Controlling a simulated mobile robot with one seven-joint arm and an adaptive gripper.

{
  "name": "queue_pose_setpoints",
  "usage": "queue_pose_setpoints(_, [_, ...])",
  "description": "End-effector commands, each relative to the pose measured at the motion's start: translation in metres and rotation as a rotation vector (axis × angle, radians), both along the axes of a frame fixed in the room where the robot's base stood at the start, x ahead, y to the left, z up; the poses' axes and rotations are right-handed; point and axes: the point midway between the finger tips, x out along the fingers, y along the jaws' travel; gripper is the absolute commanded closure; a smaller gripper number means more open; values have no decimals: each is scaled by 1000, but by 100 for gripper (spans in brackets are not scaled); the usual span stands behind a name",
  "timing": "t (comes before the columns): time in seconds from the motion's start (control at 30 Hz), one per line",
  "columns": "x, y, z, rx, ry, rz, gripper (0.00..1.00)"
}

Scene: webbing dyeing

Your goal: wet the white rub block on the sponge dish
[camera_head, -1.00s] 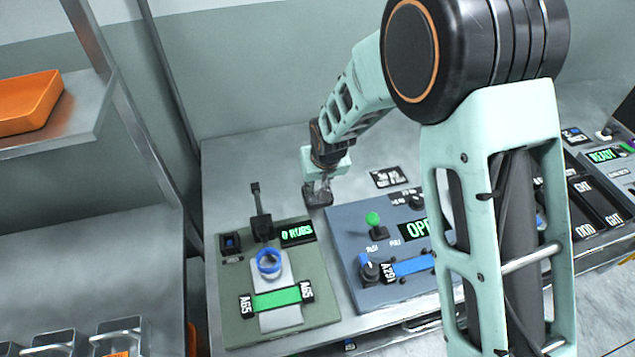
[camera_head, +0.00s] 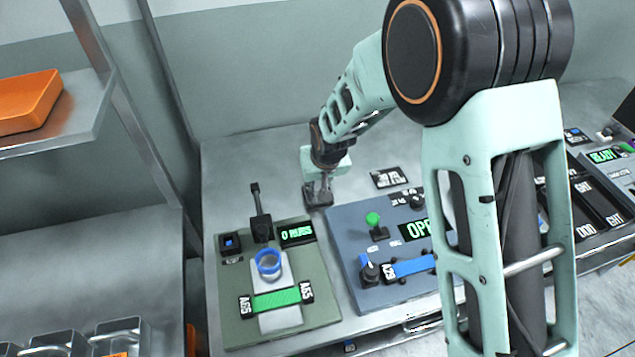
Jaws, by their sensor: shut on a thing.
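My gripper (camera_head: 319,186) points down at the back of the bench, just above or touching a small dark square dish (camera_head: 318,199), which looks like the sponge dish. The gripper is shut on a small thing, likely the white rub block. The fingers and the distance hide it, so I cannot make out its shape or whether it touches the sponge. The green rub tester (camera_head: 233,320) stands in front and to the left, with a blue ring (camera_head: 268,262), a green webbing strip (camera_head: 275,300) and a display (camera_head: 297,233) reading 0 RUBS.
A blue-grey panel (camera_head: 345,225) with a green knob (camera_head: 373,218) and a blue strip (camera_head: 410,267) stands right of the tester. An orange tray (camera_head: 28,103) sits on the left shelf. The bench behind the tester is mostly clear.

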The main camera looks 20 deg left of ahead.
Motion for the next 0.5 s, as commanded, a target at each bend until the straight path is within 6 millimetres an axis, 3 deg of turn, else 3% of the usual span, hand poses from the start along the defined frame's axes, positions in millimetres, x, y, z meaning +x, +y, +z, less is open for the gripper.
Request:
queue_pose_setpoints(0.23, [-1, -1, 2, -3, 3, 0, 100])
queue_pose_setpoints(0.5, [0, 0, 24, -1, 2, 0, 100])
